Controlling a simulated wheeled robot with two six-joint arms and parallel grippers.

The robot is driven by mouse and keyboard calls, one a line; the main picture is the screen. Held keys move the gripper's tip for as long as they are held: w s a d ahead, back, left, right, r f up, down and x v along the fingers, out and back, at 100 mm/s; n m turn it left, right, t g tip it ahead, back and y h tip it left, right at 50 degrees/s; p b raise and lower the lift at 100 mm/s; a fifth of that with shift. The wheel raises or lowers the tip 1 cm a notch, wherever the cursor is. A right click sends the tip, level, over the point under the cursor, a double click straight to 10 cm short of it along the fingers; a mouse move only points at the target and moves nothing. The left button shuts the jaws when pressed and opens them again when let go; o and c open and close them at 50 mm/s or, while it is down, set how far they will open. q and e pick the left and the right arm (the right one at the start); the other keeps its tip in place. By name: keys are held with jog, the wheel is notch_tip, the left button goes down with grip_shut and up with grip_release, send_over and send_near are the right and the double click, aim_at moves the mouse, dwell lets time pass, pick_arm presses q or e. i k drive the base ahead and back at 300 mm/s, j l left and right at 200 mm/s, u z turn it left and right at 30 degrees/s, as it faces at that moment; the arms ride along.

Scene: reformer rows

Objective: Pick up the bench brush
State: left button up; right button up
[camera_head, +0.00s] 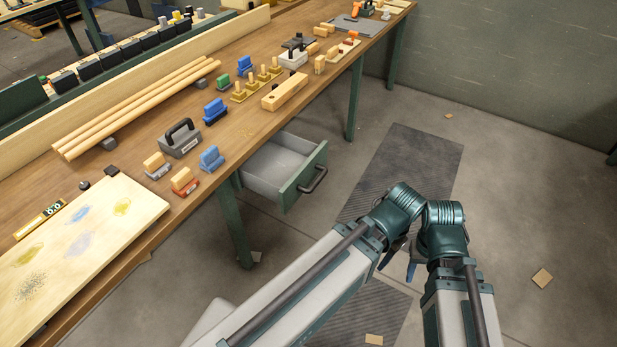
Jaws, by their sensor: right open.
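I cannot tell for sure which thing is the bench brush. Small wooden-topped pieces that could be brushes lie on the near part of the workbench: one with a pale base (157,166) and one with a red and white base (185,182). A long wooden block (285,91) lies farther along the bench edge. My right gripper (400,264) hangs over the floor, right of the bench and well away from these things. It is open and looks empty, partly hidden by my arms. My left gripper's fingers are not visible.
An open drawer (314,164) juts out below the workbench (140,141) edge. Blue blocks (211,159), a grey handled tool (180,140), wooden rods (140,105) and a pale board (110,225) crowd the top. Floor mats (415,160) lie right of the bench.

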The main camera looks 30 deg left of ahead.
aim_at(215, 111)
jog(key=u, duration=1.6)
